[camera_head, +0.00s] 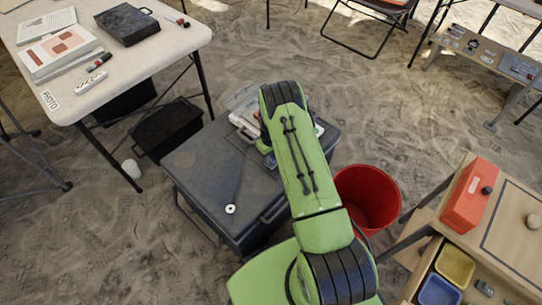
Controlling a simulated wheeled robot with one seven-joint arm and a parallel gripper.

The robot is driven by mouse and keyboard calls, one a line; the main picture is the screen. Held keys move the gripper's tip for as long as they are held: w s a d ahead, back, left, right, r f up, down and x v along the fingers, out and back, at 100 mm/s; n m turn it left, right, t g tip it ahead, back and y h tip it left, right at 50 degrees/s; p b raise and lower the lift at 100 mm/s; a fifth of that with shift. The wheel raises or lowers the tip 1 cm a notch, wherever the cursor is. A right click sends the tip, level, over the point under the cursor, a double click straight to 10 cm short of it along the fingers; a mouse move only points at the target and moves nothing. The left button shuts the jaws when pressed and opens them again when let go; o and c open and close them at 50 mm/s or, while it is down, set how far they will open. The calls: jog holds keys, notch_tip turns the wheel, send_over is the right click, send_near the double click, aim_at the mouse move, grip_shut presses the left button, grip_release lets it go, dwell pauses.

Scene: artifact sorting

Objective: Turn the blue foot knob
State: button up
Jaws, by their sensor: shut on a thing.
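I cannot make out the blue foot knob for certain. A small bluish patch (270,160) shows at the left edge of my green arm, too small and too covered to identify. It lies among partly hidden pale parts on the dark blue-grey case-like table (205,182). My arm reaches out over this table and bends at its black joint. My gripper is hidden behind the arm, so neither its fingers nor what they touch shows.
A white ring (231,209) lies on the dark table's front. A red bucket (367,197) stands close to its right. A wooden table (515,235) with a red box (470,196) is at right. A white table (130,70) stands upper left. Sandy floor lies between.

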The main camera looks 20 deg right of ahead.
jog(key=o, duration=1.1)
jog(key=shift+c, duration=0.2)
jog(key=shift+r, duration=0.1)
notch_tip(320, 180, up, 16)
jog(key=p, duration=0.5)
jog(key=shift+f, duration=0.2)
